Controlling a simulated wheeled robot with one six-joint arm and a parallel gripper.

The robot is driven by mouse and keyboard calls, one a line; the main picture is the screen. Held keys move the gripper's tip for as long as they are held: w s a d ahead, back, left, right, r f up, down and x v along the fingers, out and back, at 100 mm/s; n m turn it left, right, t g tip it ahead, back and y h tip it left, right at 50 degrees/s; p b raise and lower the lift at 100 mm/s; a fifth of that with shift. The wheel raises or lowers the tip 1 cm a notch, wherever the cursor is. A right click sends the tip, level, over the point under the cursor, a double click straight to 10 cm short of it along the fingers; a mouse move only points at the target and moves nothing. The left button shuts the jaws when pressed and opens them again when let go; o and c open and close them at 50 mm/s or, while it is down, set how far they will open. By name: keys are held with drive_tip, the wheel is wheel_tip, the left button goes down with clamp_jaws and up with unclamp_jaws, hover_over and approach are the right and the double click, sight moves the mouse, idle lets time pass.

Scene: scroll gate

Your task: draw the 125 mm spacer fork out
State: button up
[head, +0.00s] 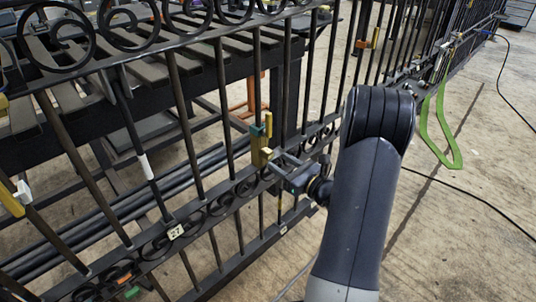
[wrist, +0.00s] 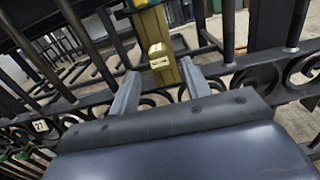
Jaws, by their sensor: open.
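A yellow spacer fork (head: 261,157) with a teal part at its upper end sits on the gate's bars, just above the scroll band. It also shows in the wrist view as a yellow body (wrist: 172,42) with a raised block bearing a small label, too small to read. I cannot tell from the label whether it is the 125 mm one. My gripper (head: 277,162) is open in front of the gate. In the wrist view my gripper (wrist: 159,70) has one finger on each side of the fork's lower part, with gaps visible. How the fork grips the bars is hidden.
The black scroll gate (head: 190,120) stands between me and a rack with dark slats and pipes. A tag reading 27 (head: 175,232) is on its band. A green loop (head: 438,135) hangs at right.

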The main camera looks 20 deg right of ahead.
sight(271, 156)
drive_tip(key=shift+b+x, duration=0.3)
drive_tip(key=shift+x, duration=2.85)
drive_tip(key=shift+c, duration=0.2)
clamp_jaws()
drive_tip(key=shift+v, duration=2.65)
drive_tip(key=v, duration=0.9)
drive_tip(key=shift+s, duration=0.4)
drive_tip(key=shift+d+r, duration=0.15)
